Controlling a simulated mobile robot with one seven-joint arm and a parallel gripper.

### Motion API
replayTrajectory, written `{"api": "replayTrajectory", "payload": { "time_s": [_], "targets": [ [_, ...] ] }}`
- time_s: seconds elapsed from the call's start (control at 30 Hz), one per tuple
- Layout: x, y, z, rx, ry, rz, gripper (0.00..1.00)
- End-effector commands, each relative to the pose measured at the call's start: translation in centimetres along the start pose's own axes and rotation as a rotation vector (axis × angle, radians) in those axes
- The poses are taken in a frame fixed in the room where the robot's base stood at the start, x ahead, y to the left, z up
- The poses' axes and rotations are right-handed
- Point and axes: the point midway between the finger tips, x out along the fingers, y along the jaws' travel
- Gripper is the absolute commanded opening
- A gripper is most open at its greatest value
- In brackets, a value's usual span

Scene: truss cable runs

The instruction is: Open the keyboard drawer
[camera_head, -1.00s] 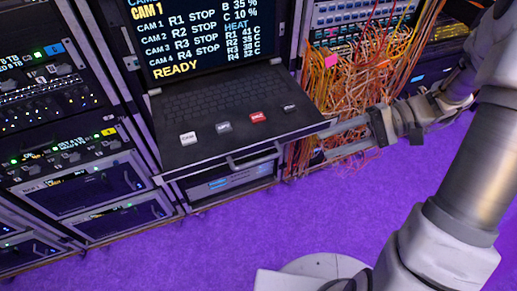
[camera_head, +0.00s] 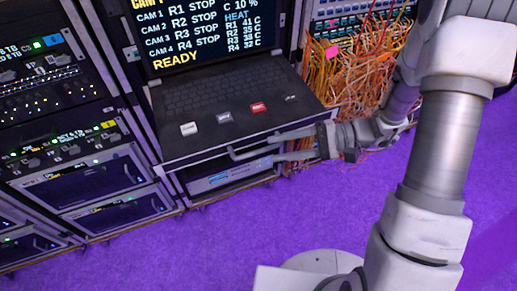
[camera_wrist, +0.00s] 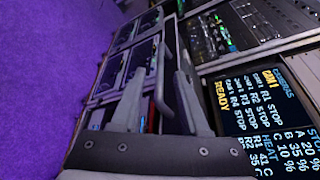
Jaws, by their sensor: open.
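The keyboard drawer (camera_head: 215,102) is a dark tray under the monitor, with its front edge standing out ahead of the rack. Its keyboard and several labelled keys face up. A pale bar handle (camera_head: 250,150) runs along its front. My gripper (camera_head: 277,147) is open at the handle's right end, its two fingers pointing left, one higher than the other. I cannot tell whether the handle's end lies between them or whether they touch it. In the wrist view, the fingers of my gripper (camera_wrist: 170,80) reach up toward the drawer front.
The monitor (camera_head: 215,30) stands behind the drawer and reads READY. Orange cables (camera_head: 355,80) hang in the rack at the right. Equipment racks (camera_head: 75,130) fill the left. The purple floor (camera_head: 230,235) in front is clear.

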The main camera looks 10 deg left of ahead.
Motion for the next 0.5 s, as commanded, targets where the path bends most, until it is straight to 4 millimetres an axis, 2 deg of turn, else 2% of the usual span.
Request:
{"api": "replayTrajectory", "payload": {
  "time_s": [0.03, 0.2, 0.33, 0.5],
  "targets": [
    [1.1, 0.0, 0.1, 0.001, -0.005, 0.002, 0.45],
    [3.9, 0.0, 0.1, 0.0, -0.003, 0.001, 0.45],
    [5.0, 0.0, 0.0, -0.001, -0.002, 0.0, 0.45],
    [5.5, 0.0, 0.0, 0.0, 0.0, 0.0, 0.45]
  ]
}}
